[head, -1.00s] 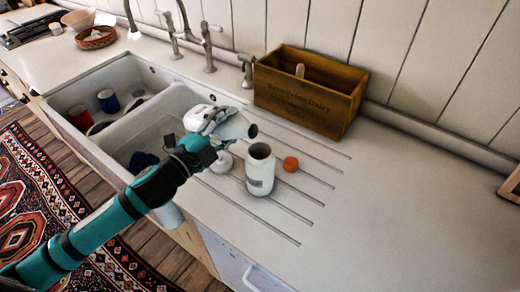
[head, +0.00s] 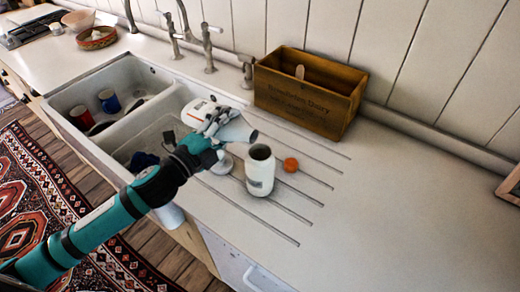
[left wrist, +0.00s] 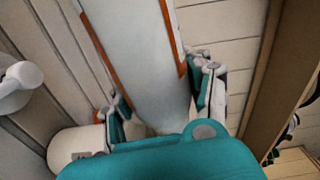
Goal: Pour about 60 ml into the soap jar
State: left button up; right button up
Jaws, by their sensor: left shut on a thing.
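The soap jar (head: 260,174) is white with a small label and stands upright and open on the draining board. My left gripper (head: 218,126) is shut on a pale grey-white bottle (head: 238,132), up and to the left of the jar. The bottle lies nearly on its side, its dark mouth pointing right and slightly down near the jar's opening. No stream of liquid can be made out, and the jar's fill level is hidden in shadow. In the left wrist view the bottle (left wrist: 140,60) fills the space between the fingers. My right gripper is not in view.
A wooden box (head: 305,105) stands behind, against the wall. The double sink (head: 140,122), holding several cups, is at left below the taps (head: 207,50). The counter at right is clear.

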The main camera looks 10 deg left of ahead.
pick_arm(q)
jog(key=shift+d+r+m+p, duration=0.1)
jog(key=shift+r+m+p, duration=0.8)
jog(key=shift+m+p, duration=0.15)
jog(key=shift+w+a, duration=0.1)
jog(key=shift+a, duration=0.25)
dwell(0.8)
jog(key=shift+r+m, duration=0.1)
jog(key=shift+m, duration=0.15)
notch_tip(320, 180, down, 4)
jog(key=n+b, duration=0.3)
jog(key=b, duration=0.1)
jog(key=shift+a+r, duration=0.1)
jog(key=shift+r, duration=0.1)
jog(key=shift+w+r+n+p, duration=0.1)
jog(key=shift+r+n+p, duration=0.4)
jog(key=shift+r, duration=0.1)
